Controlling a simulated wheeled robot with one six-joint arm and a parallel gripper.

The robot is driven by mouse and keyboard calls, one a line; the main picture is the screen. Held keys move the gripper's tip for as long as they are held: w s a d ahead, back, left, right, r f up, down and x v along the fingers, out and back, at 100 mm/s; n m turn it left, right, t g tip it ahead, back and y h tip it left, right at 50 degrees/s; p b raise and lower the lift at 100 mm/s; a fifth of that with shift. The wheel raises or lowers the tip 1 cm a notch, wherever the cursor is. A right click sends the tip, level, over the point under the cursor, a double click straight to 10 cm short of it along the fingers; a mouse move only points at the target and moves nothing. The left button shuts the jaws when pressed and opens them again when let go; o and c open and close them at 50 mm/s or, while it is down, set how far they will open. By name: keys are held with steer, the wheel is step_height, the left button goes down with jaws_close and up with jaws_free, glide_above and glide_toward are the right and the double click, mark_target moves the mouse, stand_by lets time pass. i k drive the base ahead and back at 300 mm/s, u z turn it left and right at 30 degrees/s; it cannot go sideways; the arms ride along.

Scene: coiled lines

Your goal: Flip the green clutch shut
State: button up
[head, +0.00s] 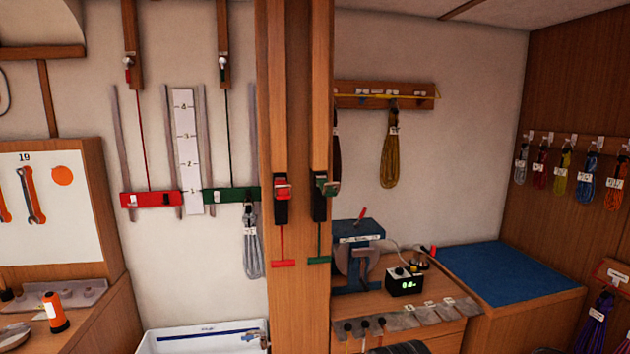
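The green clutch (321,190) is mounted on the right-hand wooden post, near the middle of the head view. It has a black body, and its green lever part juts out to the right at the top. The clutch is too small for me to tell surely whether the lever is open or shut. A green line runs down from it to a green T-handle (319,259). The red clutch (282,188) sits beside it on the left post, with a red T-handle (283,263) below. My gripper is not in view.
A green bar (231,195) and a red bar (151,199) hang left of the posts by a numbered scale (187,150). Right of the posts, a bench holds a blue-topped device (358,231) and a black display box (404,282). A white basin (200,337) is below.

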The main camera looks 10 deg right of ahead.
mark_target(326, 188)
steer(key=i, duration=0.75)
steer(key=z, duration=0.05)
steer(key=k, duration=0.25)
steer(key=u, duration=0.9)
